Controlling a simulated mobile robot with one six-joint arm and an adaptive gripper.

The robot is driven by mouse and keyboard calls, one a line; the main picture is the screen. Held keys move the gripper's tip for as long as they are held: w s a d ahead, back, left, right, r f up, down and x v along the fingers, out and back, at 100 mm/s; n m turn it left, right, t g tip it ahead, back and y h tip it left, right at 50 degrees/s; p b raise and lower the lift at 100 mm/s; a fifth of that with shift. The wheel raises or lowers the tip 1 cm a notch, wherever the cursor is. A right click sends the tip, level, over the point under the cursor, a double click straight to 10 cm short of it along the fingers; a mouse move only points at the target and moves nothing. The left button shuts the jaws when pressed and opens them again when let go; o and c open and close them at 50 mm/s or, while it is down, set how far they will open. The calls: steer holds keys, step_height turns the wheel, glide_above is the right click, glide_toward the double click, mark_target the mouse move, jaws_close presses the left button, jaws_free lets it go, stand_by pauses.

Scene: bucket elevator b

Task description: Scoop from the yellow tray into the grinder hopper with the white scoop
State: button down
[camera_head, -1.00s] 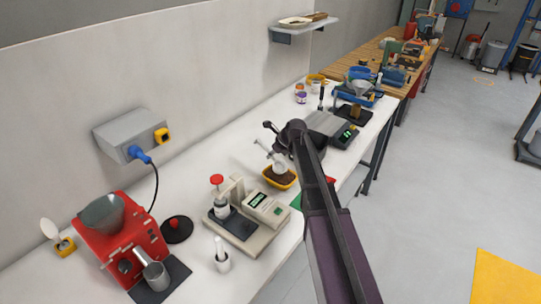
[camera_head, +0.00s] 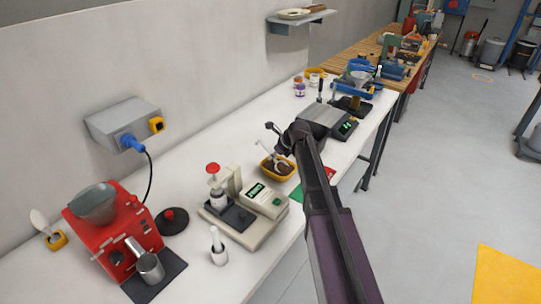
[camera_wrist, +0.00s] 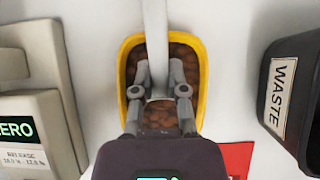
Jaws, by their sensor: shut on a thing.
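The yellow tray (camera_head: 279,178) stands on the white bench and holds brown beans. It also shows in the wrist view (camera_wrist: 204,85). My gripper (camera_wrist: 158,78) is over the tray, its two fingers shut on the white scoop (camera_wrist: 156,40). The handle runs up across the tray's far rim in the wrist view. In the head view the scoop's bowl seems to be down in the tray; my fingers hide part of it in the wrist view. The red grinder (camera_head: 113,232) stands at the lower left, with its grey hopper (camera_head: 93,204) on top.
A beige scale (camera_head: 250,211) stands between the tray and the grinder. A black bin labelled WASTE (camera_wrist: 285,85) is close right of the tray in the wrist view.

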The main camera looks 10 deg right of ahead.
mark_target(266, 146)
steer(key=shift+s+d, duration=0.4)
steer(key=shift+s, duration=0.05)
steer(key=shift+w+r+p, duration=0.15)
steer(key=shift+r+p, duration=0.3)
steer(key=shift+r, duration=0.05)
steer(key=shift+g+h, duration=0.6)
steer(key=shift+w+a+r+p, duration=0.2)
steer(key=shift+r+p, duration=0.5)
steer(key=shift+p, duration=0.25)
steer(key=shift+w+a+r+p, duration=0.15)
steer(key=shift+a+r+p, duration=0.05)
steer(key=shift+r+p, duration=0.6)
steer(key=shift+w+a+r+p, duration=0.2)
steer(key=shift+r+p, duration=0.4)
steer(key=shift+p, duration=0.45)
steer(key=shift+w+a+r+g+h+p, duration=0.65)
steer(key=shift+g+h+p, duration=0.25)
steer(key=shift+p, duration=0.5)
steer(key=shift+w+a+r+g+h+p, duration=0.3)
steer(key=shift+r+g+h+p, duration=0.15)
steer(key=shift+g+h+p, duration=0.15)
steer(key=shift+s, duration=0.1)
